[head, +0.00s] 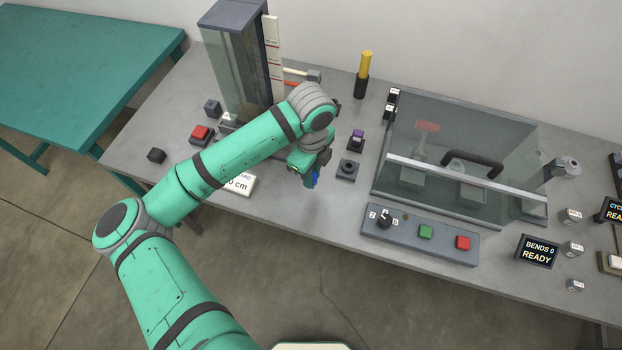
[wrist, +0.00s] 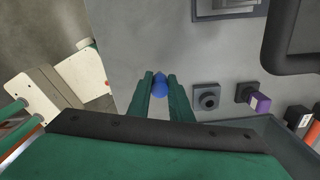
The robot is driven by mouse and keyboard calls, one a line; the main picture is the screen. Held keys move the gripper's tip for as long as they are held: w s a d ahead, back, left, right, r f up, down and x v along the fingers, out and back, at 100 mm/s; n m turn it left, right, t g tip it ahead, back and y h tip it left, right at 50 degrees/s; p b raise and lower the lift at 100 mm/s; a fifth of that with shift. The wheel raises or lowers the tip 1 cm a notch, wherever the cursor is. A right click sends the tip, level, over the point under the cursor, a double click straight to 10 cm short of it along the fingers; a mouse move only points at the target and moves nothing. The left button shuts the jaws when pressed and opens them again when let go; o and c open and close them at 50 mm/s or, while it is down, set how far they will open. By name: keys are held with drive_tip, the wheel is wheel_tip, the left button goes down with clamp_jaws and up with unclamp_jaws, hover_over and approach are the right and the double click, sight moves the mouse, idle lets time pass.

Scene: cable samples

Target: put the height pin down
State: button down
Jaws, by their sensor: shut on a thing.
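My gripper (head: 312,178) is over the middle of the grey bench in the head view, pointing down. It is shut on a small blue piece, which I take to be the height pin (head: 317,174). In the wrist view the pin's rounded blue end (wrist: 160,86) shows between the two green fingers (wrist: 160,80); the rest of it is hidden. A dark square block with an empty round socket (head: 347,169) stands right of the gripper. It also shows in the wrist view (wrist: 206,97). Another block holding a purple piece (head: 357,138) stands behind it.
A clear-walled tower (head: 235,70) with a scale stands behind my arm. A clear-lidded box (head: 470,160) with a black handle is to the right, with a button panel (head: 420,234) in front. A white card (head: 239,184) lies left of the gripper. Bench between gripper and panel is clear.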

drive_tip(key=shift+f, duration=1.4)
drive_tip(key=shift+f, duration=0.15)
drive_tip(key=c, duration=1.6)
unclamp_jaws()
wheel_tip(320, 180, up, 12)
drive_tip(key=shift+r, duration=0.2)
